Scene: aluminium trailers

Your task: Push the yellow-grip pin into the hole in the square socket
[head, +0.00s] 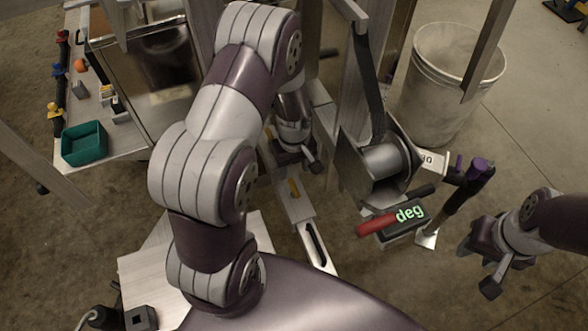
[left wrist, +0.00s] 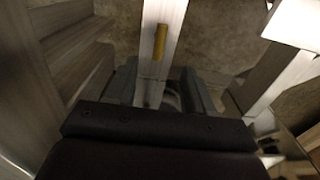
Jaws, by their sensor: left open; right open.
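A small yellow cylinder, which looks like the grip of the yellow-grip pin (head: 294,188), shows against a pale aluminium bar in the middle of the head view. It also shows at the top centre of the left wrist view (left wrist: 160,42), beyond my finger gap. My left gripper (head: 298,157) is open, just above it in the picture and apart from it. Its grey fingers (left wrist: 160,88) are partly hidden by the dark gripper body in the left wrist view. My right gripper (head: 478,266) is open and empty at the right.
A winch with a strap (head: 384,160) and a device reading "deg" (head: 408,216) sit right of the bar. A white bucket (head: 440,85) stands behind. A green bin (head: 84,144) is on the left bench. A dark square block (head: 140,318) lies bottom left.

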